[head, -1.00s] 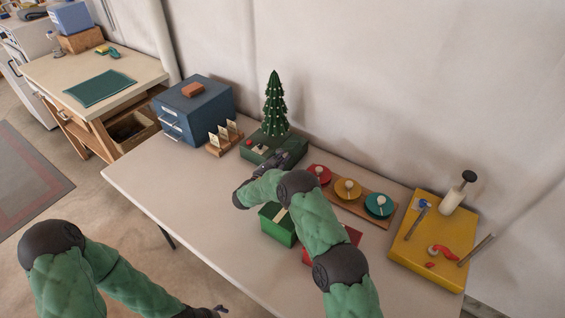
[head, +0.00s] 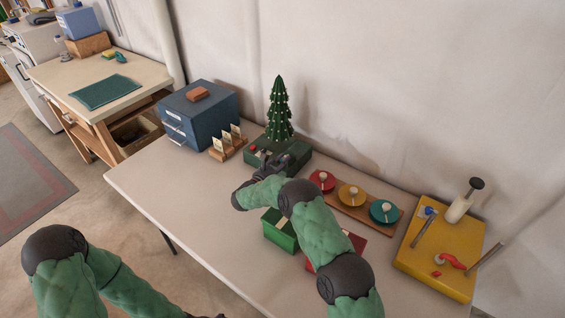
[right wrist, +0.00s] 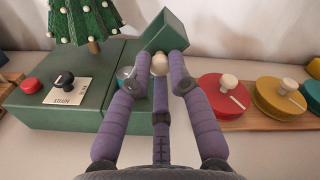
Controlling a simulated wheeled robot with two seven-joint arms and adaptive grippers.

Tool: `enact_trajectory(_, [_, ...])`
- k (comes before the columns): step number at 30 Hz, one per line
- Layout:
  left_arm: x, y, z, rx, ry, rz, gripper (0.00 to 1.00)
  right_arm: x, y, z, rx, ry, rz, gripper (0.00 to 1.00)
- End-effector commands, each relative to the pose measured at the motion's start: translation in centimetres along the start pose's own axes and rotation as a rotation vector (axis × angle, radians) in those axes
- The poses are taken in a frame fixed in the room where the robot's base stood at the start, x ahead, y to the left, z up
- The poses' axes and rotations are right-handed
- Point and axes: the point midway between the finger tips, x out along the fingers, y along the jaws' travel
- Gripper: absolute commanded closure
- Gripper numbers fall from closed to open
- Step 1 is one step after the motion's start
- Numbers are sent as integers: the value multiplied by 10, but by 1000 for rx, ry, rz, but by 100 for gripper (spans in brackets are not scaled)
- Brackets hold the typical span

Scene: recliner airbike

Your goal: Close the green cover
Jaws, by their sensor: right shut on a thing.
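The green base (head: 299,150) with the decorated tree (head: 279,110) stands at the back of the table. In the right wrist view the base (right wrist: 85,118) has a red button (right wrist: 31,86), a black switch (right wrist: 65,79) and a small shiny part partly hidden by my finger. The green cover (right wrist: 166,31) stands raised and tilted at the base's right side. My right gripper (right wrist: 160,60) is shut on its pale round knob (right wrist: 160,66). In the head view my right gripper (head: 268,166) hides much of this spot. My left gripper (head: 206,316) barely shows at the bottom edge.
Red, yellow and teal discs (head: 384,211) on a wooden strip stand right of the base. A yellow board (head: 432,262) with posts is further right. A blue drawer box (head: 200,115) and card holder (head: 228,148) are left. A green box (head: 278,231) stands in front.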

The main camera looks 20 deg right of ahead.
Motion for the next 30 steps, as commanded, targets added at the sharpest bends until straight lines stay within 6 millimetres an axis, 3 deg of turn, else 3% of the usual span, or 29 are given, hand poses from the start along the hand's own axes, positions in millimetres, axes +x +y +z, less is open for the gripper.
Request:
enact_trajectory(6, [0,0,0,0,0,0,20,2,-2,5,8,-5,-5,100])
enact_trajectory(7, [0,0,0,0,0,0,20,2,-2,5,8,-5,-5,77])
enact_trajectory(9, [0,0,0,0,0,0,20,2,-2,5,8,-5,-5,57])
enact_trajectory(10, [0,0,0,0,0,0,20,2,-2,5,8,-5,-4,56])
enact_trajectory(22, [0,0,0,0,0,0,20,-5,0,2,3,-2,0,56])
enact_trajectory(30, [0,0,0,0,0,0,20,-48,0,3,3,-4,2,56])
